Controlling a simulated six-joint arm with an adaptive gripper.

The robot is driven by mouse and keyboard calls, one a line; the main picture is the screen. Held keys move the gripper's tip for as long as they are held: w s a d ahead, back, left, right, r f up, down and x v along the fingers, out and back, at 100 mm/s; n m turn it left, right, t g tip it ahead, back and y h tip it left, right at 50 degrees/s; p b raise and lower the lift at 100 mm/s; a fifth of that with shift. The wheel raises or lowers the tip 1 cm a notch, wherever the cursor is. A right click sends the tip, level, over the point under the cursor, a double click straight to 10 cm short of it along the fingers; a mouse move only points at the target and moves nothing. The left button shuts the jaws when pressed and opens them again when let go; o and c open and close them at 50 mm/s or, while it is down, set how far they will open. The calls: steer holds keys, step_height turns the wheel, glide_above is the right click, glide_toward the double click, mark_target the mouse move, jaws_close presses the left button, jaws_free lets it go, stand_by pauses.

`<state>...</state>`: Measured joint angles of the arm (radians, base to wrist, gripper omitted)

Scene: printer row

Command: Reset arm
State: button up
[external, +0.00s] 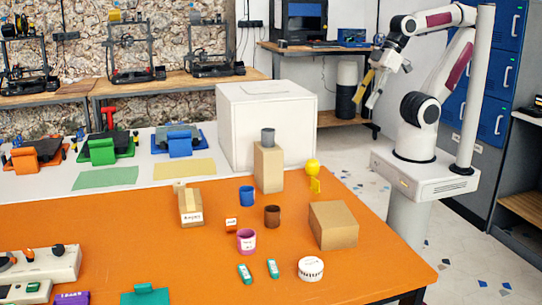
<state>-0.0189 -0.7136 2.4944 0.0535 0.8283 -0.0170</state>
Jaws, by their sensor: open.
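My gripper (372,92) is open and empty. It hangs in the air at the upper right, beyond the far right end of the orange table (150,265), with its fingers pointing down and to the left. My arm is folded above its white base. The gripper is apart from every object on the table. The nearest in the picture is a yellow object (313,168) at the table's far edge.
A grey cup sits on a tall cardboard box (269,168) before a white cube (265,120). Another cardboard box (334,225), blue (246,196), brown (272,217) and purple cups (246,241), and a white round container (311,269) stand on the table. Blue lockers stand behind my arm.

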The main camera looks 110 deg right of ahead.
steer(key=shift+s+d+f+g+h, duration=0.2)
steer(key=shift+s+d+g+h, duration=0.1)
steer(key=shift+s+d, duration=0.6)
